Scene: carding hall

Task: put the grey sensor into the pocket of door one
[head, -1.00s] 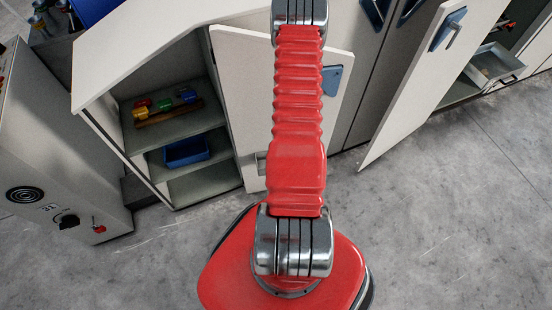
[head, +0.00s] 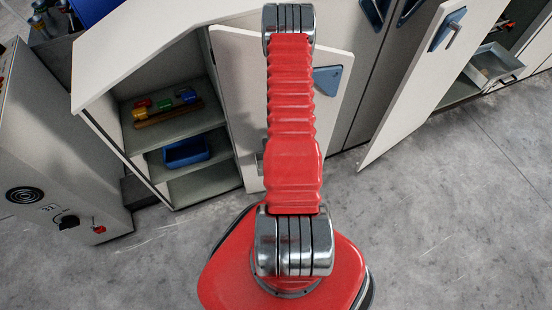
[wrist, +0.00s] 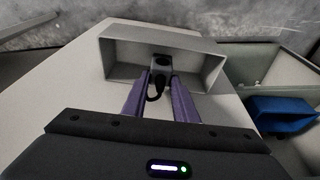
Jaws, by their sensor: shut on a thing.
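The grey sensor (wrist: 161,65) is between the tips of my gripper's purple fingers (wrist: 160,80) in the wrist view, with a dark cable looping below it. My gripper is shut on it. The sensor lies within the outline of a grey open box-shaped pocket (wrist: 118,60) on a white panel; how deep it sits, I cannot tell. The panel appears to be the open cabinet door (head: 235,75) in the head view. There my arm covers part of that door, and my gripper and the sensor are hidden. No door number is readable.
A cabinet shelf left of the door holds coloured blocks (head: 165,104); a blue bin (head: 186,152) sits lower, also in the wrist view (wrist: 285,115). Another open door (head: 425,90) and an open drawer (head: 494,64) are right. A grey machine (head: 60,150) stands left. Front-right floor is clear.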

